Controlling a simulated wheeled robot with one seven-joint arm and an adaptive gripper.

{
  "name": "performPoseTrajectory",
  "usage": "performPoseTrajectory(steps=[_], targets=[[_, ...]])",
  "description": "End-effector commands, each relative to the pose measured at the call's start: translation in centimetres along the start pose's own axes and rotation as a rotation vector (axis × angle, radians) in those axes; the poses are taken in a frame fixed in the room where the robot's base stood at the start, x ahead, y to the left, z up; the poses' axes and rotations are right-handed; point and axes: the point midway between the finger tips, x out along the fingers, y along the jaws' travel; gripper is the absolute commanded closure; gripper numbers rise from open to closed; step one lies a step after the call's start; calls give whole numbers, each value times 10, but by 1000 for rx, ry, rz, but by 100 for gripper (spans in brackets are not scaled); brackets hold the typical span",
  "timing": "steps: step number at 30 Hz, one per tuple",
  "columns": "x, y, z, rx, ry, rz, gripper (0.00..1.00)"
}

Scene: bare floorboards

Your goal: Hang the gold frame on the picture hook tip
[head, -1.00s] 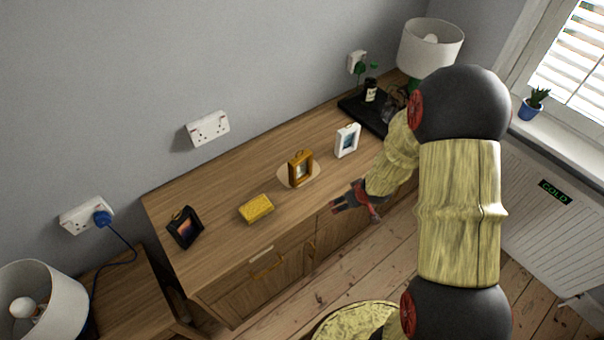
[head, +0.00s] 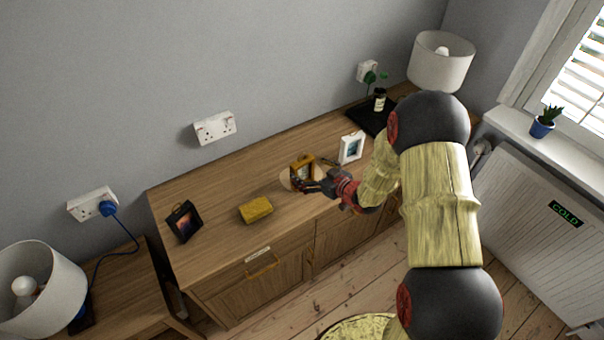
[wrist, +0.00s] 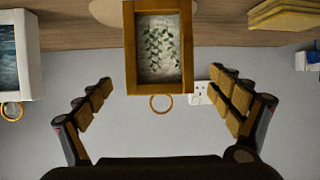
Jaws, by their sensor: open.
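The gold frame (head: 302,168) stands upright on a pale round mat (head: 287,181) on the wooden cabinet. In the wrist view the gold frame (wrist: 187,45) appears upside down, with a leafy picture and a brass ring (wrist: 161,104) on its top edge. My gripper (head: 312,181) is at the front of the frame. In the wrist view my gripper (wrist: 160,80) is open, with a finger on each side of the frame and gaps to both. I see no picture hook in these frames.
A white frame (head: 351,148) stands right of the gold one. A yellow block (head: 256,210) and a black frame (head: 184,222) are to its left. A black tray (head: 368,118) with a bottle and a white lamp (head: 440,62) are at the far right. Wall sockets (head: 215,128) are behind.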

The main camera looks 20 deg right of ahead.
Motion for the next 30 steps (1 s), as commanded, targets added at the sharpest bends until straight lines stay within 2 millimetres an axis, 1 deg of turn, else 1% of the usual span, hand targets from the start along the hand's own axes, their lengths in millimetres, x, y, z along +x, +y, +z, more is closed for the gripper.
performPoseTrajectory(steps=[6,10,17,30], targets=[[31,0,2,0,-1,-2,8],[45,0,2,0,-1,-1,8],[46,0,0,0,-2,0,8],[46,0,0,0,-2,0,33]])
